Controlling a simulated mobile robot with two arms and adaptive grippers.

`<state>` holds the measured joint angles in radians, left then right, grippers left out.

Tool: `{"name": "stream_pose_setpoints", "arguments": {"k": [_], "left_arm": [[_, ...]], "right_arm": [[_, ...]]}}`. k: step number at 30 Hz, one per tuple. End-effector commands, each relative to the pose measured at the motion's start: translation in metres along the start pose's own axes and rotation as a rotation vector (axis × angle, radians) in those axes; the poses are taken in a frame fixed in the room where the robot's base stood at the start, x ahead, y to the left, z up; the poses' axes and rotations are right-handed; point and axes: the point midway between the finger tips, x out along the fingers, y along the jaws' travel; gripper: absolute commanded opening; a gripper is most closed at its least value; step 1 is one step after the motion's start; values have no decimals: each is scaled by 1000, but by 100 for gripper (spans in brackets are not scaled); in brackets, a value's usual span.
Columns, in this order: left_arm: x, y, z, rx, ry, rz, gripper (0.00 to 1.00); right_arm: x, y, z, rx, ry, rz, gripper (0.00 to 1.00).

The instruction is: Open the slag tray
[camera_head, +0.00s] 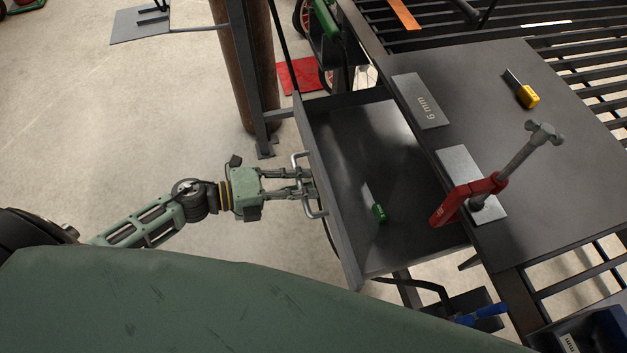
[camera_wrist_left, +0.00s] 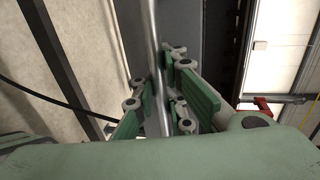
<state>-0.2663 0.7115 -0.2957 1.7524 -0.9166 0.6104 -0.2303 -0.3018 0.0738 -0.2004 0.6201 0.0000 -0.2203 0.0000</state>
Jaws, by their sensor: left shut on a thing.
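The slag tray (camera_head: 335,128) is a dark metal drawer under the welding table, pulled well out toward my left arm. Its inside shows, with a small green-handled tool (camera_head: 378,208) lying on its floor. A silver bar handle (camera_head: 316,209) is on the tray's front face. My left gripper (camera_head: 306,186) is shut on this handle, near its middle. In the left wrist view the handle bar (camera_wrist_left: 156,60) runs between the green finger pads. My right gripper is not in view.
A brown cylinder (camera_head: 247,70) stands behind the left gripper. Open concrete floor lies left.

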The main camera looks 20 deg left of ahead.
Motion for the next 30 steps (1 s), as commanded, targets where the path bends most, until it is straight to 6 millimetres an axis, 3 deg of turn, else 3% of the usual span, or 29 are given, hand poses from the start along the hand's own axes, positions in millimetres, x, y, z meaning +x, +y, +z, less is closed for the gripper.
{"name": "stream_pose_setpoints", "arguments": {"k": [16, 21, 30], "left_arm": [[-5, -1, 0, 1, 1, -4, 0], [-5, -1, 1, 1, 0, -4, 17], [-5, 0, 0, 0, 0, -2, 17]], "right_arm": [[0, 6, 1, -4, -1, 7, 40], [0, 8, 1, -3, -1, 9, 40], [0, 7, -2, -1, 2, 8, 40]]}}
